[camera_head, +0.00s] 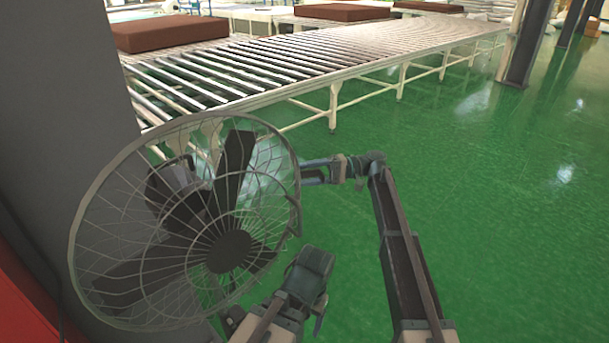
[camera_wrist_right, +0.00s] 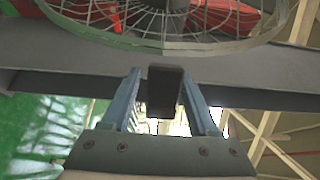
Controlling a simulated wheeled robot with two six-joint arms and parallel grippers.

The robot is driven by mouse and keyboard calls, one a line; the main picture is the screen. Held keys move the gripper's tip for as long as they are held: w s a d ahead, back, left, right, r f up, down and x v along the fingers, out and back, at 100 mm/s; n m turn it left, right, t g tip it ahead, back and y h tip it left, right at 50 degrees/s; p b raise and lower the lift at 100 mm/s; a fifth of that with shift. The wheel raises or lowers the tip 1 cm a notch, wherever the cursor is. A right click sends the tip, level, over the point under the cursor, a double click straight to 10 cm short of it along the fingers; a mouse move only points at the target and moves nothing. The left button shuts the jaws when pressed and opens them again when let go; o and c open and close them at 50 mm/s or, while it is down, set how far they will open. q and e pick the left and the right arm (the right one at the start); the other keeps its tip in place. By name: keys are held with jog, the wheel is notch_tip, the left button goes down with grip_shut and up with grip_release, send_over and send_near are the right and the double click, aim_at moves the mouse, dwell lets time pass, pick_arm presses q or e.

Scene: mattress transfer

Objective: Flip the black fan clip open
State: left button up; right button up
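A black fan (camera_head: 228,250) with a round wire cage fills the left of the head view, and its cage also shows at the top of the right wrist view (camera_wrist_right: 150,40). My right gripper (camera_head: 312,173) is beside the right rim of the cage. In the wrist view its two blue fingers (camera_wrist_right: 165,108) stand apart. A dark block (camera_wrist_right: 163,90), possibly the fan clip, shows between them, with a visible gap on its left; I cannot tell whether they touch it. My left arm's end (camera_head: 308,278) is low beside the fan; its fingers are not clear.
A long roller conveyor (camera_head: 330,68) runs behind the fan, with brown mattresses (camera_head: 170,32) beyond it. A grey pillar (camera_head: 60,110) stands at the left, with a red surface (camera_head: 22,305) below. The green floor (camera_head: 500,200) to the right is clear.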

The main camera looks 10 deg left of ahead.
jog(key=v, duration=1.2)
jog(key=s+d+f+m+t+h, duration=0.2)
jog(key=s+f+m+t+h, duration=0.45)
jog(key=s+f, duration=0.95)
jog(key=s+d+f+n+t+h, duration=0.1)
jog(key=s+d+f+h, duration=0.2)
jog(key=s+d+h, duration=0.35)
jog(key=s+d+f+n+h, duration=0.1)
jog(key=s+d+f+h, duration=0.25)
jog(key=s+d, duration=0.45)
jog(key=s+a+n+h, duration=0.1)
jog(key=s+a+n, duration=0.3)
jog(key=a, duration=0.8)
jog(key=shift+s+r+g, duration=0.3)
jog(key=shift+s+g, duration=0.15)
jog(key=shift+s, duration=0.3)
